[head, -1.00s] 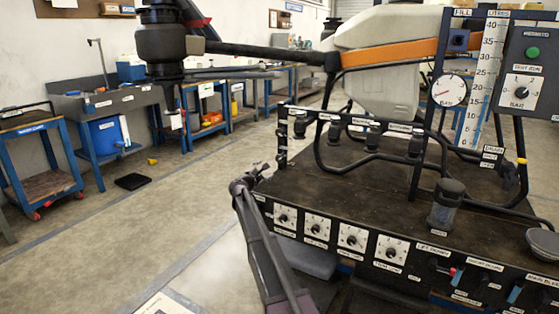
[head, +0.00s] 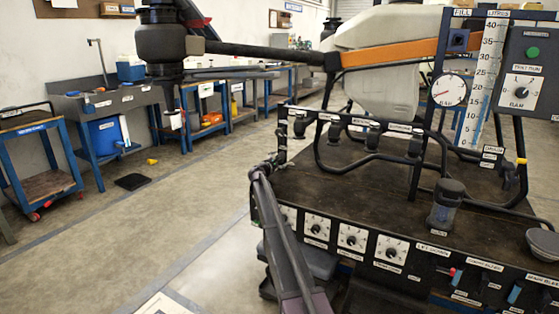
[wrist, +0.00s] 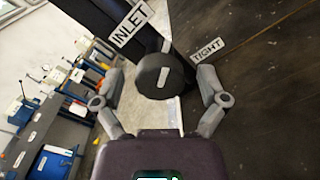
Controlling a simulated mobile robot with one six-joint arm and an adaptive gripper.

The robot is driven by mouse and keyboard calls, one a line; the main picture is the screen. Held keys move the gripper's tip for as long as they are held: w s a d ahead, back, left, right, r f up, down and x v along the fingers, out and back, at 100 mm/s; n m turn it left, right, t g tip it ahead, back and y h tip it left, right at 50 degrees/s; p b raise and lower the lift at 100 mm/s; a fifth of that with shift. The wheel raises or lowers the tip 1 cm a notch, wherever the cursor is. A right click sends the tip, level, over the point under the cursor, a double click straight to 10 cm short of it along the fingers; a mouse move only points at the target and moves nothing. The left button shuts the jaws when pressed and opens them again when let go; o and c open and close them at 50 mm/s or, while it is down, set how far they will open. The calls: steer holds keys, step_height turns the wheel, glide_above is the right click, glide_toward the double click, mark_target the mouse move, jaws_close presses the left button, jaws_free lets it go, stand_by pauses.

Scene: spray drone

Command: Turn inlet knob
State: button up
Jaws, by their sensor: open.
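The inlet knob (wrist: 158,78) is a dark round knob with a pale mark on its face, in the middle of the wrist view. The white INLET label (wrist: 131,23) is above it on a dark post. A TIGHT label (wrist: 208,50) is to its right. My gripper (wrist: 161,84) is open, with one finger on each side of the knob. I see gaps between the fingers and the knob, and no clear contact. In the head view my gripper (head: 266,166) is at the left end of the bench, by the post, and the knob is hard to make out there.
The dark bench top (head: 330,190) carries a pipe frame with several valves. A dark cup-like part (head: 447,205) stands on it, and dials (head: 351,238) line its front. A gauge (head: 449,90) and level scale are at right. Open floor (head: 130,230) is at left.

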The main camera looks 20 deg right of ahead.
steer(key=shift+w+d, duration=0.1)
steer(key=shift+d, duration=0.1)
steer(key=shift+c, duration=0.2)
steer(key=c, duration=1.1)
steer(key=shift+m, duration=0.3)
steer(key=m, duration=1.1)
steer(key=shift+d+m, duration=0.1)
steer(key=shift+m, duration=0.2)
